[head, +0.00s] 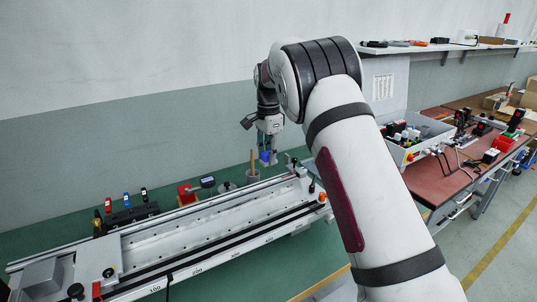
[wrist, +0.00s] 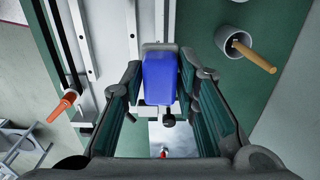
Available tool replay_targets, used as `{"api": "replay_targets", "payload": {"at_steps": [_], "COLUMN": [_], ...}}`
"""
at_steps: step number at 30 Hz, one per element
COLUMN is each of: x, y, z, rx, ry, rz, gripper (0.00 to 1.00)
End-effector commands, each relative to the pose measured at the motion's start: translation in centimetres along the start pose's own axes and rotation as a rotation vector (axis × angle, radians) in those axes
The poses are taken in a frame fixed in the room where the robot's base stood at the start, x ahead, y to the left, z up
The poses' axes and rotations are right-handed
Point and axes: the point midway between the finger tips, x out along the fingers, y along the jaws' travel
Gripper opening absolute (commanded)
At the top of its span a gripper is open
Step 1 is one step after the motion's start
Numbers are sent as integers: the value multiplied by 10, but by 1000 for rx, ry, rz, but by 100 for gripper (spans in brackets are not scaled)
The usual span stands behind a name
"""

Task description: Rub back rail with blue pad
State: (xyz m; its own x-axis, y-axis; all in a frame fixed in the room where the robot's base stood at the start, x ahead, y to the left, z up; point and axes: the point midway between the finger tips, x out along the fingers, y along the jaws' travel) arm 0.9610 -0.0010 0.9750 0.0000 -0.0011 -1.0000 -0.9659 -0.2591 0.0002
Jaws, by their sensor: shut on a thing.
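The blue pad (wrist: 160,78) sits between the two fingers of my gripper (wrist: 162,100) in the wrist view, and the gripper is shut on it. In the head view the blue pad (head: 265,157) shows small below my gripper (head: 270,153), near the far right end of the gantry. The back rail (head: 150,223) is a thin silver bar along the gantry's wall side. In the wrist view a light rail (wrist: 166,18) runs up behind the pad. I cannot tell whether the pad touches it.
A grey cup (wrist: 235,44) with a wooden stick stands behind the gantry. An orange-tipped piece (wrist: 64,103) is on the gantry's other side. Black holders with coloured tools (head: 128,212) and a red box (head: 187,193) stand by the wall. A red-topped bench (head: 440,180) is at the right.

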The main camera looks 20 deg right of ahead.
Motion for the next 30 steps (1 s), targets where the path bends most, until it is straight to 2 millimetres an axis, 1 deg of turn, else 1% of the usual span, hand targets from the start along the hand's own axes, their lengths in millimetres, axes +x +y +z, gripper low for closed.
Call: {"api": "replay_targets", "payload": {"at_steps": [18,19,23,26,30], "x": [-1,-1,-3,-2,-1], "y": [0,2,22,40,70], "z": [0,-1,-7,-11,-16], "rx": [0,-10,-123,-225,-383], "ry": [1,1,5,8,11], "rz": [-2,-1,-1,1,3], "gripper": [6,6,6,5,5]}}
